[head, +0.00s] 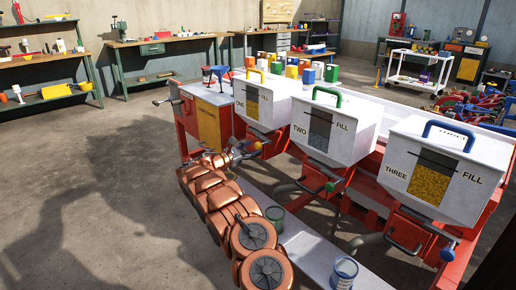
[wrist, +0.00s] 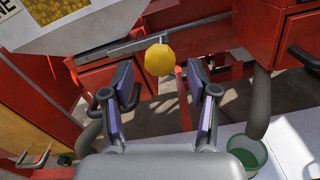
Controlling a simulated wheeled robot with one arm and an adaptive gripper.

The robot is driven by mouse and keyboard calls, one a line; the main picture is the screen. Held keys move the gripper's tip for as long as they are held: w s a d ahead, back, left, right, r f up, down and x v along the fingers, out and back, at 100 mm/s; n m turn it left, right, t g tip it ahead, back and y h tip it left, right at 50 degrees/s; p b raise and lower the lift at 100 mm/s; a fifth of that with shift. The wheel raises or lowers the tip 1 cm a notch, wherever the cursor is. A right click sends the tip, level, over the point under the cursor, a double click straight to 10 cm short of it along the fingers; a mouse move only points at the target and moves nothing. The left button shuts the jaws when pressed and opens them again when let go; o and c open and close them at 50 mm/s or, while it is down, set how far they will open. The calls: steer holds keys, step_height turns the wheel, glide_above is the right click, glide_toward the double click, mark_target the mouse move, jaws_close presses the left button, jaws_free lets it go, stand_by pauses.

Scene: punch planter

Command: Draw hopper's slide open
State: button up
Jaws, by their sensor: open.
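Three white hoppers stand in a row on a red frame: hopper ONE (head: 251,116) with a yellow handle, hopper TWO (head: 316,150) with a green handle, and hopper THREE (head: 395,172) with a blue handle. In the wrist view, a yellow slide knob (wrist: 159,60) on a metal rod sits under hopper ONE (wrist: 75,25). My gripper (wrist: 160,78) is open, its two fingers to either side of and below the knob in the picture. I cannot tell whether they touch it. In the head view my gripper (head: 243,150) is small, near hopper ONE's underside.
A green knob (head: 330,186) and a blue knob (head: 447,254) sit under the other hoppers. A green cup (head: 275,219) and a blue-rimmed cup (head: 344,273) stand on the low white shelf (head: 308,248). Open floor lies to the left.

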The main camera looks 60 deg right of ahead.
mark_target(256, 147)
steer(key=shift+x, duration=1.8)
jaws_close()
